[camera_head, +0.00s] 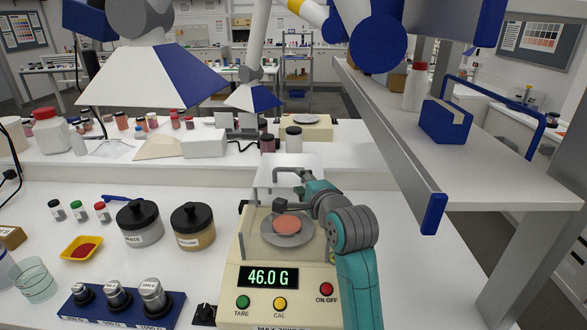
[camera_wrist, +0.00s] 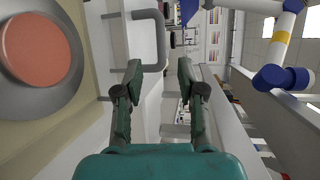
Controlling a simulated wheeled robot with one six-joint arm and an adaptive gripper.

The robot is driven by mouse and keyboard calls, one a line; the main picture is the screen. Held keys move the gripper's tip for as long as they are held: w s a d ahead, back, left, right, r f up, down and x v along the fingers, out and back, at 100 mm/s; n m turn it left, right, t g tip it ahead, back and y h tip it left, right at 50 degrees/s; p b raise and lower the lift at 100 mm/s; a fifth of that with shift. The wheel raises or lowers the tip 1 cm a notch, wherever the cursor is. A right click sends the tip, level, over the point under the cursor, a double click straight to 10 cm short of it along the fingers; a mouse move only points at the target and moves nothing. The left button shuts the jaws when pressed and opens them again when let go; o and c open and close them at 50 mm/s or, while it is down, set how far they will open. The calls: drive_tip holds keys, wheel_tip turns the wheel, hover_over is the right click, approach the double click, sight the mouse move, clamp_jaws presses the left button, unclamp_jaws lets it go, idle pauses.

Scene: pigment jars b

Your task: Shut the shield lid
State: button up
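The balance (camera_head: 258,306) stands on the bench and its display reads 46.0 G. A disc of pinkish pigment (camera_head: 286,224) sits on its round metal pan (camera_head: 283,240); it also fills the left of the wrist view (camera_wrist: 42,48). The clear shield lid (camera_head: 268,186) stands raised at the back of the balance, with a grey handle (camera_head: 286,170). In the wrist view the handle (camera_wrist: 150,68) shows just beyond and partly between my fingertips. My gripper (camera_head: 306,180) is open at the lid, its fingers apart (camera_wrist: 159,64). I cannot tell whether it touches the handle.
Two black-lidded jars (camera_head: 140,222) (camera_head: 193,226), a yellow tray of red powder (camera_head: 83,247) and a weight block (camera_head: 120,306) stand left of the balance. A raised shelf (camera_head: 400,150) with a blue end overhangs at right. Bench right of my arm is clear.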

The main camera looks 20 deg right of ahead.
sight(289, 171)
drive_tip(key=w, duration=0.3)
drive_tip(key=w+f, duration=0.1)
drive_tip(key=w, duration=0.5)
drive_tip(key=shift+w+a+f, duration=0.35)
drive_tip(key=shift+w+a, duration=0.05)
clamp_jaws()
